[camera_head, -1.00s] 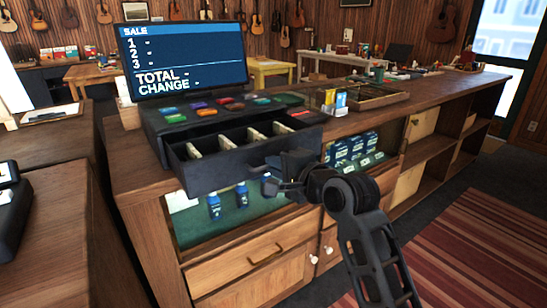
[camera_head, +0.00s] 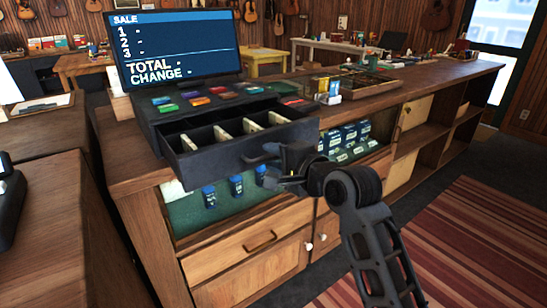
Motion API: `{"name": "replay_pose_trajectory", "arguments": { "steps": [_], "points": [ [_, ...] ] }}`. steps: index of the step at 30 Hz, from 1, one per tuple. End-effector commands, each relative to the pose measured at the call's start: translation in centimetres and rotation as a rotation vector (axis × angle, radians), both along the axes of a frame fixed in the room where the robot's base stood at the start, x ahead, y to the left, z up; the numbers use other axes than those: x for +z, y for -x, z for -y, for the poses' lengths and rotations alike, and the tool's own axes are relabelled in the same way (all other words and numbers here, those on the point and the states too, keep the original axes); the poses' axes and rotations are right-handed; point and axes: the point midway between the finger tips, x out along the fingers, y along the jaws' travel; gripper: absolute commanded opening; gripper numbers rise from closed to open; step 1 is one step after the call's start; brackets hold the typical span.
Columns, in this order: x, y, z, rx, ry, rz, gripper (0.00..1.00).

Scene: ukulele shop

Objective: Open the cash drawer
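The black cash drawer (camera_head: 203,165) sticks out from under the register's button panel (camera_head: 160,115), on the wooden counter. Its inside shows, with several compartments that hold banknotes. My gripper (camera_head: 262,168) is in front of the right part of the drawer's front. Its two dark fingers show spread apart, one above the other, with nothing seen between them. Whether a finger touches the drawer front cannot be told. The register's screen (camera_head: 175,45) reads SALE, TOTAL and CHANGE.
The wooden counter (camera_head: 440,83) runs off to the right with shelves below. Blue bottles (camera_head: 236,186) stand on a shelf under the drawer. A lower wooden drawer (camera_head: 225,255) is shut. A striped rug (camera_head: 470,240) lies on open floor at right.

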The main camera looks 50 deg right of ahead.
Motion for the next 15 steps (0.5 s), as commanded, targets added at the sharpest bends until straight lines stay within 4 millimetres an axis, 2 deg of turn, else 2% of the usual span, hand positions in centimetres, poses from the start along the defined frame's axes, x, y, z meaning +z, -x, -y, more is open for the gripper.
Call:
{"name": "replay_pose_trajectory", "arguments": {
  "steps": [9,15],
  "points": [
    [0.9,4.8,-1.3,-0.002,0.0,-0.002,0.35],
    [1.3,6.5,-1.9,-0.001,0.0,-0.001,0.35]
  ]
}}
